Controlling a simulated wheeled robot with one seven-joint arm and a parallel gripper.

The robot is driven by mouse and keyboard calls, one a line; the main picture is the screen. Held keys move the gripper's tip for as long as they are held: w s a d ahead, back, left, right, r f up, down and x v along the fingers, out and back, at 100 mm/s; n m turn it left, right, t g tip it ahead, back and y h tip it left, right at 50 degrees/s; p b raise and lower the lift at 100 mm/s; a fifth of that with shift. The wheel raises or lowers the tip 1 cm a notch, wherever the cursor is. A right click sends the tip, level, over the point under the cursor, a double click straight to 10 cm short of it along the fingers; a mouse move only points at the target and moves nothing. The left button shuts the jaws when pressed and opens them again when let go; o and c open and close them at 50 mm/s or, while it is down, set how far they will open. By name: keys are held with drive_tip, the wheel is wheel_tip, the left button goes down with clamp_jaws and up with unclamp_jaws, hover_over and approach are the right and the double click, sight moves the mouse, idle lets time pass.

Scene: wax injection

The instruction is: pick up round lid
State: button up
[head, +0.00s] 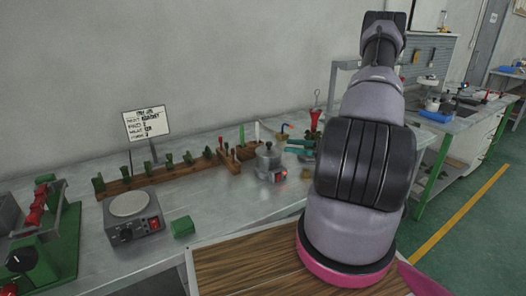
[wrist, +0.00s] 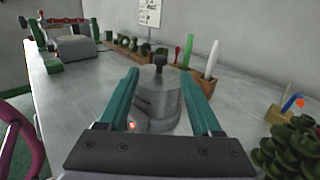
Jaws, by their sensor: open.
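The round lid (wrist: 160,76) is grey metal with a dark knob on top. It sits on a grey metal pot (wrist: 158,100), which also shows in the head view (head: 268,165). The lid shows there too (head: 268,152), near the middle of the bench. My gripper (head: 299,147) has teal fingers and is open, to the right of the pot in the head view. In the wrist view the lid and its knob appear between the two fingers, ahead of the fingertips. I cannot tell whether a finger touches it. My arm hides part of the bench.
A hot plate (head: 134,225) and a green block (head: 182,227) are at left. Green clustered pieces (wrist: 290,150) lie at right in the wrist view.

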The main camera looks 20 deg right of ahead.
sight(269, 142)
drive_tip(key=x, duration=0.9)
drive_tip(key=shift+w+r, duration=0.1)
drive_tip(key=shift+r, duration=0.05)
clamp_jaws()
